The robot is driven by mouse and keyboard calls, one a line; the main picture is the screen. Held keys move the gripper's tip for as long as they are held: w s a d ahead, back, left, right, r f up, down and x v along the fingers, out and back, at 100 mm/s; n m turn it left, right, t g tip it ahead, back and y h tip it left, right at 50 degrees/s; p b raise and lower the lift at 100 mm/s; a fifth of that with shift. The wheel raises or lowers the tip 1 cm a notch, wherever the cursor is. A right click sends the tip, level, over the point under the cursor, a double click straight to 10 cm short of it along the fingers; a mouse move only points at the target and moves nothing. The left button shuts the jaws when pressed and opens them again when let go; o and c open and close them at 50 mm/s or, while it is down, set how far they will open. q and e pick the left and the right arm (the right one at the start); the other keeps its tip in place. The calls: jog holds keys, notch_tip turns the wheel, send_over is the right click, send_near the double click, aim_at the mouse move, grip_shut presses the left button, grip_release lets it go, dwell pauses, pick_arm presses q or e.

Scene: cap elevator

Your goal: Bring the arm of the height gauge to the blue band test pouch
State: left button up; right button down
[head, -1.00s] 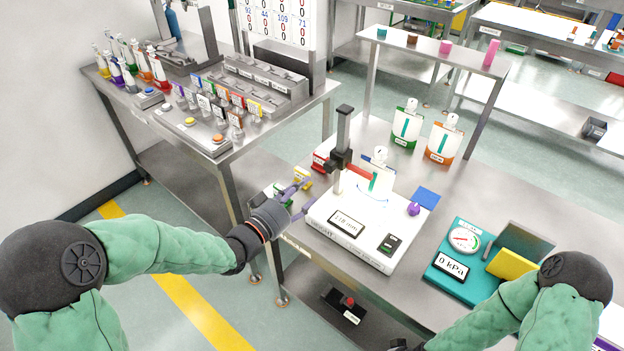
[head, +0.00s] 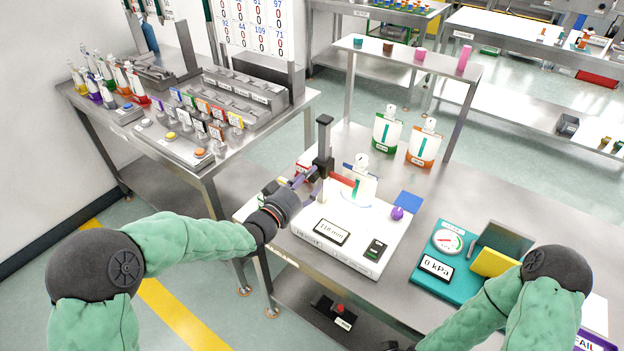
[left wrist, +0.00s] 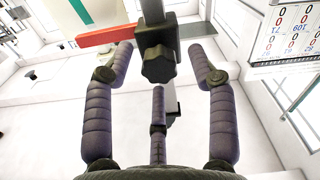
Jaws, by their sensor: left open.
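The height gauge (head: 362,245) is a white base with a dark upright post and a display reading 118 mm. Its red arm (head: 342,180) reaches right from a black slider (head: 322,165) towards the blue band test pouch (head: 360,187), which stands on the base. My left gripper (head: 309,182) is open beside the post at the slider. In the left wrist view, its fingers (left wrist: 160,62) spread on either side of the slider's black knob (left wrist: 160,66); I cannot tell whether they touch it. My right arm is at the lower right; its gripper is not clearly visible.
A purple knob (head: 397,213) and a blue square (head: 408,199) lie right of the post. Green (head: 386,132) and orange (head: 423,148) banded pouches stand behind. A teal pressure gauge unit (head: 436,285) sits to the right. Small red and yellow items are partly hidden behind my left gripper.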

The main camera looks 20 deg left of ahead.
pick_arm(q)
jog(key=shift+x, duration=1.05)
jog(key=c, duration=1)
jog(key=shift+f+b, duration=0.1)
jog(key=shift+b, duration=0.45)
jog(key=o, duration=1)
